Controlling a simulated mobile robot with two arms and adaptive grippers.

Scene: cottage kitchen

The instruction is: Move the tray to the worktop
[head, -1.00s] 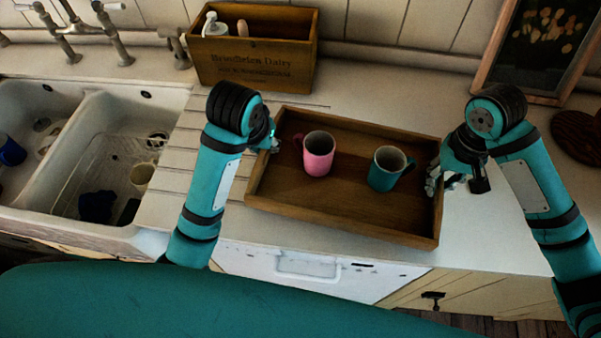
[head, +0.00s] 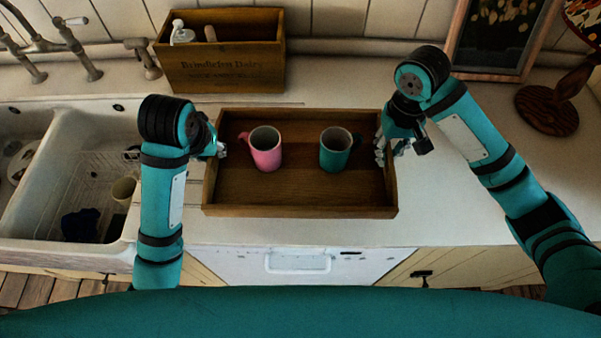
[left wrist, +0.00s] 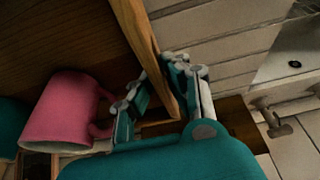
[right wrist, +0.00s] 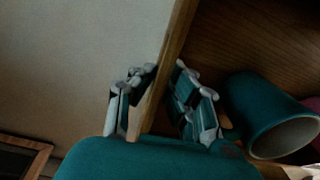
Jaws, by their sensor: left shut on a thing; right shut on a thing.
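The brown wooden tray (head: 300,211) is level over the worktop (head: 430,215), behind the white appliance front. I cannot tell whether it touches the worktop. A pink mug (head: 265,150) and a teal mug (head: 334,150) stand upright in it. My left gripper (head: 220,148) is shut on the tray's left wall; in the left wrist view its fingers (left wrist: 160,92) straddle that wall (left wrist: 145,45), near the pink mug (left wrist: 62,112). My right gripper (head: 381,150) is shut on the right wall; in the right wrist view its fingers (right wrist: 160,88) straddle it, near the teal mug (right wrist: 262,112).
A double sink (head: 75,165) with dishes lies at the left. A wooden caddy (head: 221,65) stands behind the tray, against the wall. A framed picture (head: 500,35) and a lamp base (head: 547,108) stand at the back right. The worktop is clear right of the tray.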

